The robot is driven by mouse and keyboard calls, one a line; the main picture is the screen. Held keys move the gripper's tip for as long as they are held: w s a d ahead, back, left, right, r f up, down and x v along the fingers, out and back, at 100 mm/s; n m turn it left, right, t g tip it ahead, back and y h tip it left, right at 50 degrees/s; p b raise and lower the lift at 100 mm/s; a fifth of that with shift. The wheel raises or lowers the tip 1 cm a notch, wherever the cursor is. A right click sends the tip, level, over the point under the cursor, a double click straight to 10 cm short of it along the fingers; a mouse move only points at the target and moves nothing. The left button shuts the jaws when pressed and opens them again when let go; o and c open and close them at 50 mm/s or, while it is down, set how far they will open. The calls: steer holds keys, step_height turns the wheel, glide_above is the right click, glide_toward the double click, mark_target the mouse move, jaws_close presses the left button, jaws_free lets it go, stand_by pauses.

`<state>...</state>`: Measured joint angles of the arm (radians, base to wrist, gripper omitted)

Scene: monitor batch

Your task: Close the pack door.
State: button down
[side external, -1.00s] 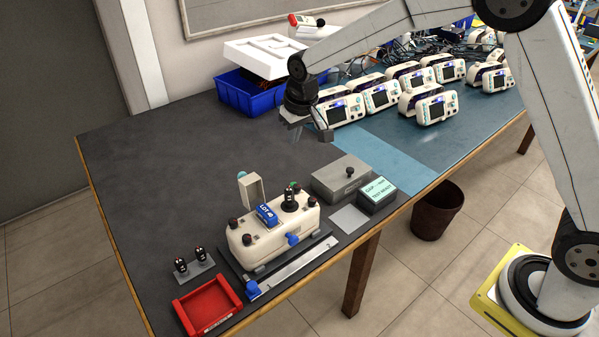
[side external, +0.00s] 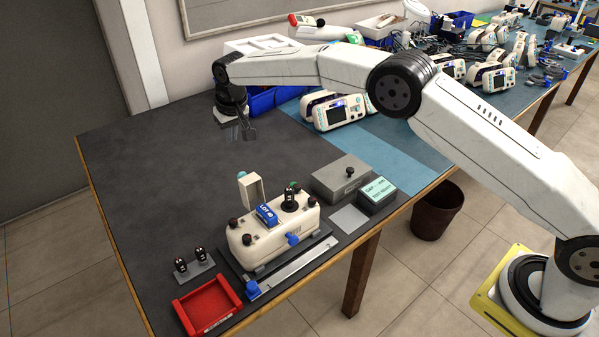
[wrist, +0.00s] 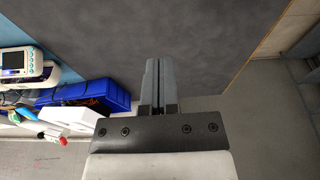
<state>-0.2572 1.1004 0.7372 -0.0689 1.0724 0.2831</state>
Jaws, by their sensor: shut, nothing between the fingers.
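The pack (side external: 272,232) is a cream box in a dark fixture near the table's front edge, with dark knobs, a blue label block on top and a blue knob on its front. Its door (side external: 251,190) appears to be the cream panel standing upright at the back, open. My gripper (side external: 246,136) is shut and empty, above the table behind the pack and well apart from it. In the wrist view my gripper's fingers (wrist: 158,85) are together over bare dark mat; the pack is not in that view.
A grey box with a knob (side external: 341,178) and a green-screened tester (side external: 376,194) stand right of the pack. A red tray (side external: 208,306) and a small stand with two black knobs (side external: 194,263) are at front left. Monitors (side external: 338,113) and a blue bin (wrist: 88,95) are behind. The mat's left side is clear.

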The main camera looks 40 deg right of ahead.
mark_target(249, 189)
steer(key=shift+w+a+f, duration=0.1)
steer(key=x, duration=0.9)
steer(key=shift+f, duration=0.35)
stand_by(0.4)
steer(key=shift+s, duration=0.5)
steer(key=shift+s+r, duration=0.15)
steer(key=shift+s, duration=1.25)
